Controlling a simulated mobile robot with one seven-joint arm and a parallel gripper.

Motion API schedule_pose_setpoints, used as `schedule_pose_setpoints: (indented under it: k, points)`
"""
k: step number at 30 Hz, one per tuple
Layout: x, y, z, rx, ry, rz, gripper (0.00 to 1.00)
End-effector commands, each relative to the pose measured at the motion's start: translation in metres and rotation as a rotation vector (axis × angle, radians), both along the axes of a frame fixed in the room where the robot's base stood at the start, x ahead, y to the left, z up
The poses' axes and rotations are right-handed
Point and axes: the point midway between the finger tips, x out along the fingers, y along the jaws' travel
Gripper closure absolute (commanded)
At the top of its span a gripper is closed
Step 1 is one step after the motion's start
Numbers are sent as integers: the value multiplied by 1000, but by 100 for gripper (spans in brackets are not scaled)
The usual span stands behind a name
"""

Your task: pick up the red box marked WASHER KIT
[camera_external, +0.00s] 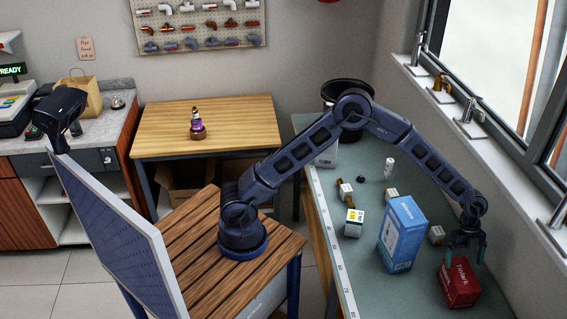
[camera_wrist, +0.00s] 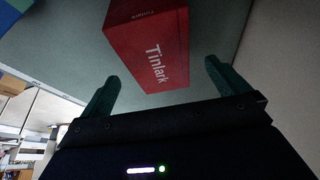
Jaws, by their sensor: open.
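A red box (camera_external: 459,283) stands on the grey-green counter near its front right end. The word on its visible face reads "Tinlark"; I cannot see a WASHER KIT marking. My gripper (camera_external: 468,248) is at the box's upper edge in the external view, its fingers pointing down. In the wrist view the red box (camera_wrist: 147,45) lies just beyond and between the two green fingertips (camera_wrist: 161,77), which are spread apart. The gripper is open and holds nothing. I cannot tell whether a finger touches the box.
A tall blue box (camera_external: 402,234) stands left of the red box. The window sill with taps (camera_external: 470,112) runs along the right.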

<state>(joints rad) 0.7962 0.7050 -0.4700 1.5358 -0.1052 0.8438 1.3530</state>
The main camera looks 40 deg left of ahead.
Motion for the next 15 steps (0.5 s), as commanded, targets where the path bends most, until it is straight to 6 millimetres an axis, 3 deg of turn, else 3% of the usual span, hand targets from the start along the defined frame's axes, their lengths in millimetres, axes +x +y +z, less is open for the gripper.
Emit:
schedule_pose_setpoints:
  k: [6, 15]
  points:
    - [-10, -7, -30, 2, 1, 0, 0]
    - [-15, -10, -49, 2, 2, 2, 0]
